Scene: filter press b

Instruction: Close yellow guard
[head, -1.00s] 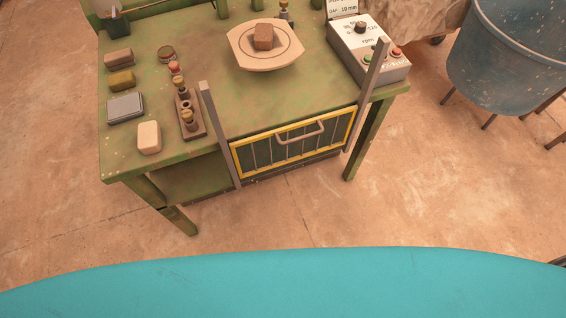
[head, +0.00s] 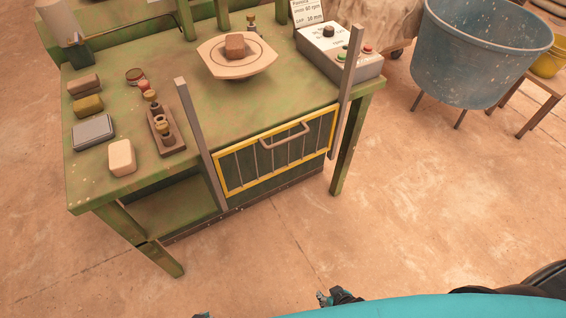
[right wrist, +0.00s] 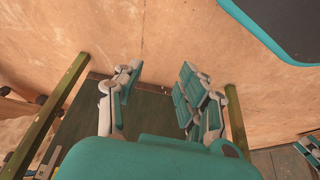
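The yellow guard (head: 276,153) is a yellow-framed panel with thin grey bars at the front of the green bench. It sits low, between two upright grey rails (head: 200,140), with most of the rails' height above it empty. A grey handle (head: 286,136) is near its top edge. My right gripper (head: 338,297) shows small at the bottom of the head view, well apart from the guard. In the right wrist view my right gripper (right wrist: 157,85) is open, with nothing between its fingers. Only a tiny tip of my left gripper (head: 201,315) shows at the bottom edge, too little to tell its state.
The green bench (head: 110,185) holds a pale dish (head: 237,75) with a brown block, a control box (head: 318,62) with buttons, and several small blocks. A blue tub (head: 470,60) stands at the right. Floor before the bench is clear.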

